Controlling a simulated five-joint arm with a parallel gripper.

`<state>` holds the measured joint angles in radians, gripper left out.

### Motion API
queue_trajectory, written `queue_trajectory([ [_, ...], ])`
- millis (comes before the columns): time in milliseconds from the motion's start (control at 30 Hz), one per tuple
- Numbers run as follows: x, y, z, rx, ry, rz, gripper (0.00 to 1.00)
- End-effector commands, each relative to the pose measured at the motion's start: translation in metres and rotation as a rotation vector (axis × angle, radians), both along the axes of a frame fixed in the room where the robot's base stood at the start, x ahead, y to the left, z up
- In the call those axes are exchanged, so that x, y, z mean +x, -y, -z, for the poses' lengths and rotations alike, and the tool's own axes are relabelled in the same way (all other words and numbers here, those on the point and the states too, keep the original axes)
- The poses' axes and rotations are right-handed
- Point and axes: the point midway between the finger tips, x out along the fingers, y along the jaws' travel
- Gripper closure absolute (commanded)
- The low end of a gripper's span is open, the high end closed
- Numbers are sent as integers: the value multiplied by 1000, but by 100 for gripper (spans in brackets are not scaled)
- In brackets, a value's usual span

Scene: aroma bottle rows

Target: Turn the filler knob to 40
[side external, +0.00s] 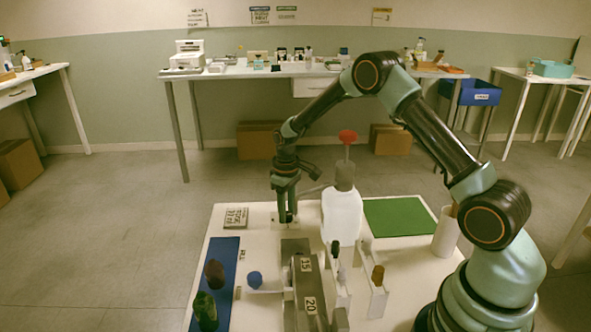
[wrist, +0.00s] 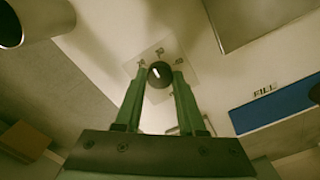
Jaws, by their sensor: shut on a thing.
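The filler knob (wrist: 160,75) is a dark round knob with a white pointer line on its top. It stands on a pale dial plate (wrist: 187,69) with small marks around it, too blurred to read surely. In the wrist view my gripper (wrist: 161,77) has its two green fingers shut on the knob, one on each side. In the side external view my gripper (side external: 287,218) points down at the back of the white board, left of the large white bottle (side external: 342,214). The knob is mostly hidden there by the fingers.
A blue strip (side external: 226,265) carries dark bottles at left. Blocks marked 15 and 20 (side external: 309,302), small bottles and a brown-capped bottle (side external: 377,275) stand in front. A green mat (side external: 398,217) is clear.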

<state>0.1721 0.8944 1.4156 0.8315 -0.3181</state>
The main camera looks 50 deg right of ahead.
Motion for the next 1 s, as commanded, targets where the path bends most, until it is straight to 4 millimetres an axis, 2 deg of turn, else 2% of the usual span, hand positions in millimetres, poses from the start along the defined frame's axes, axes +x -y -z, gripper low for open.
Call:
queue_trajectory([
  [1000, 0, 0, 0, 0, -1, 967, 100],
])
